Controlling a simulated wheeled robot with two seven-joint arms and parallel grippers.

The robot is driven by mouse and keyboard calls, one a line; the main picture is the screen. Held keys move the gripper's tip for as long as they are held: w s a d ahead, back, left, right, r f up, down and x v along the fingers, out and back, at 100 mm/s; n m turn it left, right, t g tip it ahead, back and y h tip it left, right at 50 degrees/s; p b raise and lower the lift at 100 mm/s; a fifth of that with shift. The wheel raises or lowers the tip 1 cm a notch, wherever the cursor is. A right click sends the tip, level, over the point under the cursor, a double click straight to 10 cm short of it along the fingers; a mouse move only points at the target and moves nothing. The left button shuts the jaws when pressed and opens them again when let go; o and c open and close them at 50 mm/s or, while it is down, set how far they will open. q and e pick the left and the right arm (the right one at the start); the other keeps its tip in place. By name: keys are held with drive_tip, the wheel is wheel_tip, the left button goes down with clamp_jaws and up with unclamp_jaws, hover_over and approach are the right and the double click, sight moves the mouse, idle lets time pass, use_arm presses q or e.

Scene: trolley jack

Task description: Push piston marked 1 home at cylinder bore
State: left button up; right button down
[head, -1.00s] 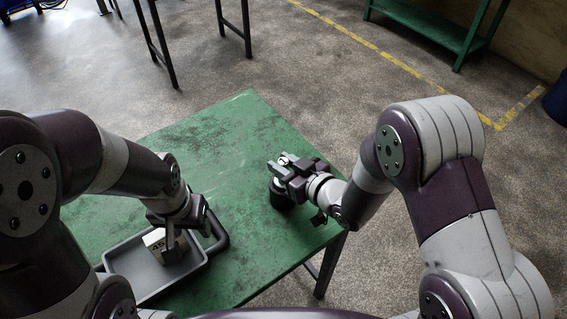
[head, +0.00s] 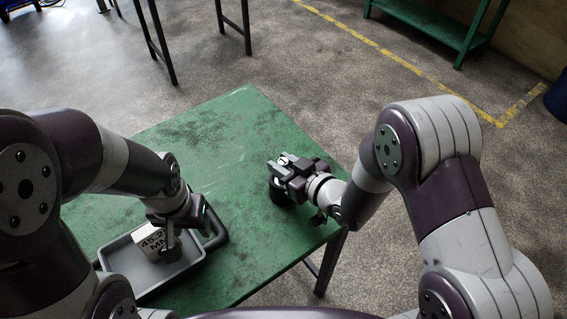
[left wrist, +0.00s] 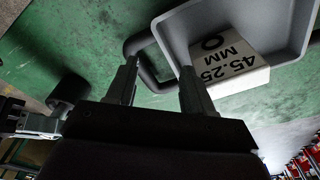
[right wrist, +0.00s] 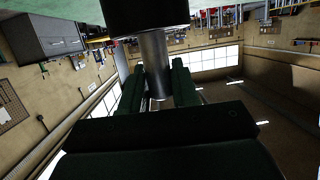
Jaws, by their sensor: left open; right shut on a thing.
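The piston marked 1 (head: 284,160) stands upright at the near right corner of the green table, its pale marked top showing between the fingers of my right gripper (head: 287,167). My right gripper is shut on it. In the right wrist view its metal shaft (right wrist: 155,62) meets the dark cylinder (right wrist: 146,14); how deep it sits in the bore is hidden. The dark cylinder (head: 280,191) shows under the gripper in the head view. My left gripper (left wrist: 158,78) is open and empty over the tray's handle side, beside a white block (left wrist: 232,58) labelled 45.25 MM.
The grey tray (head: 140,273) with a dark handle (head: 220,235) lies at the table's near left and holds the white block. The green table (head: 235,125) is clear in its middle and far part. The table's right edge is close to the cylinder.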

use_arm(q)
drive_tip(key=shift+f, duration=0.2)
use_arm(e)
drive_tip(key=shift+f, duration=0.25)
drive_tip(key=shift+f+b, duration=0.2)
drive_tip(key=shift+b, duration=0.15)
drive_tip(key=c, duration=1)
unclamp_jaws()
use_arm(q)
drive_tip(key=shift+f, duration=0.1)
use_arm(e)
drive_tip(key=shift+o, duration=1.1)
drive_tip(key=v, duration=1.2)
drive_tip(key=shift+s+d, duration=0.2)
drive_tip(key=shift+s, duration=0.15)
drive_tip(key=shift+r, duration=0.15)
